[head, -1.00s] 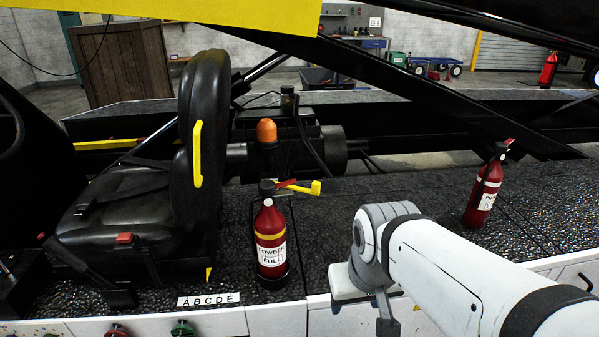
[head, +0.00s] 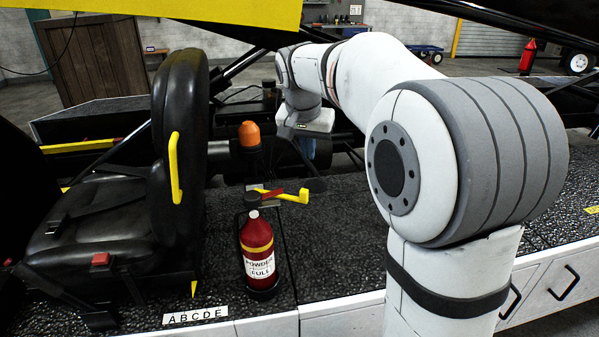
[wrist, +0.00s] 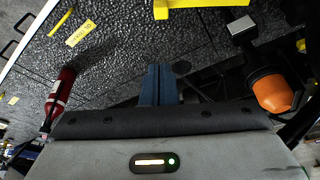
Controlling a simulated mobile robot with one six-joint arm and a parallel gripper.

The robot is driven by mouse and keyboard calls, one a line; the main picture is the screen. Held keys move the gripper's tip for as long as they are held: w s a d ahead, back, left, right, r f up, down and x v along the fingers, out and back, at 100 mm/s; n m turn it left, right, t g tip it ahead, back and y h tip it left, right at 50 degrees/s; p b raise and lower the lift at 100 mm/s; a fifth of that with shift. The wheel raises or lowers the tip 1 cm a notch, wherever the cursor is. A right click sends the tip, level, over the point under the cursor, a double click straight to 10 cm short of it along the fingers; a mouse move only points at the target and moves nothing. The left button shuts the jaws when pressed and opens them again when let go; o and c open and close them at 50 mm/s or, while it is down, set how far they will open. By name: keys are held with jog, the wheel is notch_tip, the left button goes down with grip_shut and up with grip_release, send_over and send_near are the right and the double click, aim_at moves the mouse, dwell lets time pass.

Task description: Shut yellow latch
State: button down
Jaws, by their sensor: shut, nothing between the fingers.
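The yellow latch (head: 293,196) shows in the head view as a bent yellow bar above the deck, just behind the top of the near fire extinguisher. A yellow bar (wrist: 203,4), probably the same latch, is cut by the top edge of the wrist view. My gripper (wrist: 158,70) shows its blue fingers together in the wrist view, with nothing between them. In the head view my gripper's body (head: 306,122) hangs above and behind the latch, apart from it. The fingertips are hard to make out there.
A red fire extinguisher (head: 257,250) stands in front of the latch. An orange beacon (head: 249,135) is left of my gripper and also shows in the wrist view (wrist: 272,92). A black seat (head: 180,150) with a yellow handle is at left.

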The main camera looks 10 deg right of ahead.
jog(key=shift+w+a+r, duration=0.1)
jog(key=shift+w+r, duration=0.05)
jog(key=shift+w, duration=0.5)
notch_tip(320, 180, down, 10)
jog(key=p, duration=0.2)
jog(key=shift+s+r, duration=0.25)
jog(key=shift+s, duration=0.1)
jog(key=shift+a, duration=0.1)
